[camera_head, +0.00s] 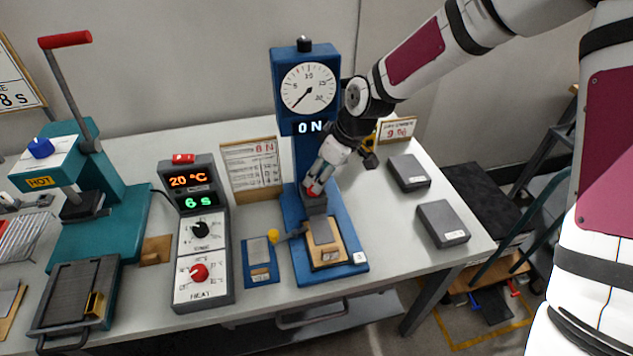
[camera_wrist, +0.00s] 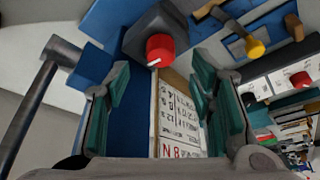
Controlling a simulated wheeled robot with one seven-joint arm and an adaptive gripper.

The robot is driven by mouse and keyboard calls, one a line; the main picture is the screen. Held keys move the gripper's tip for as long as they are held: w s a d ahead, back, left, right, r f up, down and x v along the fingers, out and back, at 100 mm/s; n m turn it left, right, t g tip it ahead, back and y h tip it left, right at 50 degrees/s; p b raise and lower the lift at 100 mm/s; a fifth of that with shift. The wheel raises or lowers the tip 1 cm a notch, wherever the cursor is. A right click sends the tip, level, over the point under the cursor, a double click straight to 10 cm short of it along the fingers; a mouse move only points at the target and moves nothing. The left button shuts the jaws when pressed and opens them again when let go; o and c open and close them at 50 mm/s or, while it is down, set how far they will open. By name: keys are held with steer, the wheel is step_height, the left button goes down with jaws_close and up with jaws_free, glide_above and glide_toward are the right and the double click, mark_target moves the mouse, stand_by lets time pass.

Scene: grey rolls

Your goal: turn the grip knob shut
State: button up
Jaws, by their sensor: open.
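The grip knob is red with a white mark, on a dark grey block; in the wrist view the knob (camera_wrist: 160,50) is clear. In the head view only a little of the knob (camera_head: 313,190) shows below my gripper. The block (camera_head: 315,206) sits on the blue pull tester (camera_head: 300,150), whose display reads 0 N. My gripper (camera_head: 318,182) points down at the knob from above right. In the wrist view its teal-padded fingers (camera_wrist: 160,80) are open and empty, with the knob ahead, between the tips. I see no contact.
A small blue stand with a yellow knob (camera_head: 272,236) and a grey heat controller (camera_head: 203,250) stand left of the tester. A framed card (camera_head: 252,170) stands behind. Two dark boxes (camera_head: 442,223) lie right, with bare table between them and the tester.

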steer(key=shift+x, duration=2.2)
steer(key=shift+a, duration=0.1)
steer(key=c, duration=1.2)
